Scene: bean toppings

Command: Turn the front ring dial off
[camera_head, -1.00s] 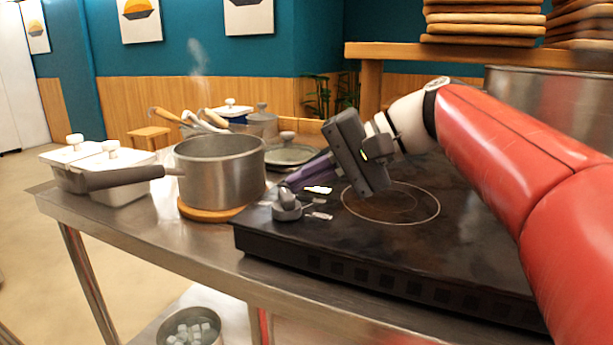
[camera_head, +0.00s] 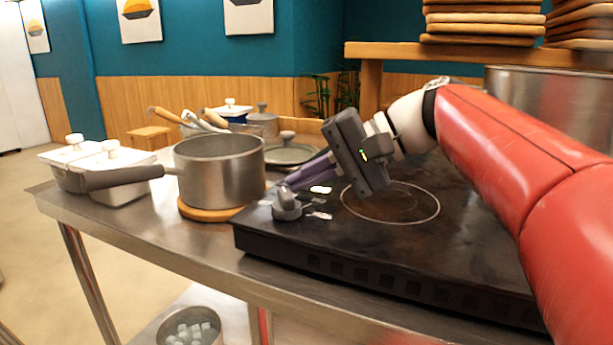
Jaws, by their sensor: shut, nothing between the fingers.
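The black cooktop (camera_head: 330,255) lies on the steel table, with a white front ring (camera_head: 432,212) marked on its top. A grey dial (camera_head: 287,205) stands near the cooktop's left front corner, beside small white markings. My gripper (camera_head: 290,184) reaches down from the right, its purple fingers just behind the dial. The fingers are shut and empty. I cannot tell whether they touch the dial. A second dial is not clearly visible behind the fingers.
A steel pot (camera_head: 222,172) on a wooden trivet (camera_head: 196,211) stands left of the cooktop. White lidded containers (camera_head: 125,165) are at the far left. A lidded pan (camera_head: 290,153) lies behind. A large steel pot (camera_head: 560,105) stands at the right back.

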